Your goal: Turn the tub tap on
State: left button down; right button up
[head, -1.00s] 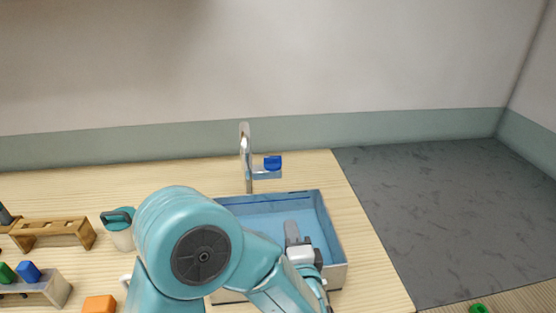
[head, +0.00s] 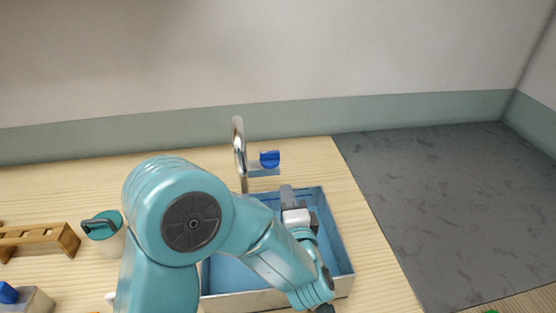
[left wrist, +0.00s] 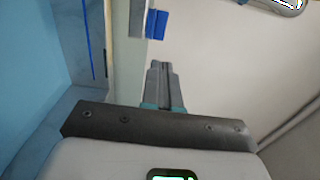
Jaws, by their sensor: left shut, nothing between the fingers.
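The tap is a curved chrome spout (head: 240,150) behind the tub, with a blue handle (head: 269,159) on a small block to its right. The blue handle also shows in the left wrist view (left wrist: 158,24), just beyond my fingertips. The tub (head: 225,275) is a blue-lined box on the table. My left gripper (head: 287,190) is shut and empty, over the tub's back part and apart from the handle. In the left wrist view its fingers (left wrist: 160,68) lie together, pointing toward the handle. My right gripper is not in view.
A jug with a teal lid (head: 103,228) stands left of my arm. A wooden rack (head: 40,240) and a blue block (head: 8,293) are at the far left. The table (head: 365,240) is clear right of the tub.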

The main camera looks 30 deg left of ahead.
aim_at(276, 156)
pick_arm(q)
jog(key=p+x, duration=0.2)
jog(key=x, duration=0.9)
jog(key=shift+w+a, duration=0.25)
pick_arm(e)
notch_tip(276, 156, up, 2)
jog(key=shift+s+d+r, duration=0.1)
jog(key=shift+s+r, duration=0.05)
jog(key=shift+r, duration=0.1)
pick_arm(q)
jog(key=shift+f, duration=0.1)
jog(key=shift+w+y+p, duration=0.1)
jog(key=shift+y+p, duration=0.2)
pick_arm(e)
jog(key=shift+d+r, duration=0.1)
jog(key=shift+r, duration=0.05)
